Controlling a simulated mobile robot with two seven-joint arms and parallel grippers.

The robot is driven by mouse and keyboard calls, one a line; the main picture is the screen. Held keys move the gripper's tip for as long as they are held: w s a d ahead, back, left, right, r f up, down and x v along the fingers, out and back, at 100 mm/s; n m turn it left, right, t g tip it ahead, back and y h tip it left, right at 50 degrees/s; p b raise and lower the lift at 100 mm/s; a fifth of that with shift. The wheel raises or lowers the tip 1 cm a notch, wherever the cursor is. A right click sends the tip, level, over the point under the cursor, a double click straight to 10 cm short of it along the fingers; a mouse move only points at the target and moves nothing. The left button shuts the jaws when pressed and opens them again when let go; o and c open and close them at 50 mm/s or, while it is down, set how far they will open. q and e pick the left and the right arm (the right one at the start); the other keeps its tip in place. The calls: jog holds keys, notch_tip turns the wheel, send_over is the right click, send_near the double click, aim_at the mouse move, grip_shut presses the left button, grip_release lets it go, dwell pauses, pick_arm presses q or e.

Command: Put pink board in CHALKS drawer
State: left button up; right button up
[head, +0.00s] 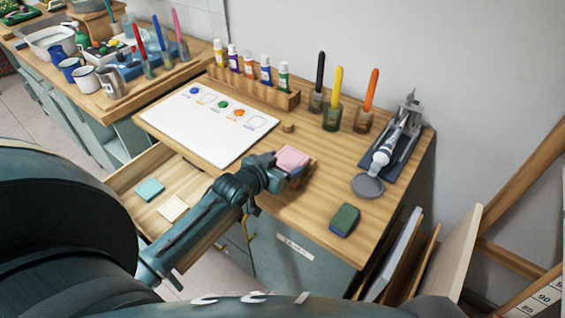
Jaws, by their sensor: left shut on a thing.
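The pink board (292,157) is in the jaws of my left gripper (287,168), over the wooden worktop near its front edge. The fingers hide part of the board, and I cannot tell whether it touches the worktop. An open wooden drawer (183,227) sticks out below and left of the gripper. A teal board (149,190) and a cream board (173,208) lie flat in it. No label on this drawer can be seen from here. My right gripper is not in view.
A white paint sheet (208,125), a wooden rack (254,88) of paint tubes and several brush jars stand behind the gripper. A green block (344,220) lies on the right. A dark tray (397,155) holds a metal device. Panels lean beside the cabinet.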

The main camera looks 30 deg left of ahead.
pick_arm(q)
jog(key=shift+f, duration=0.2)
jog(key=o, duration=1)
jog(key=shift+c, duration=0.2)
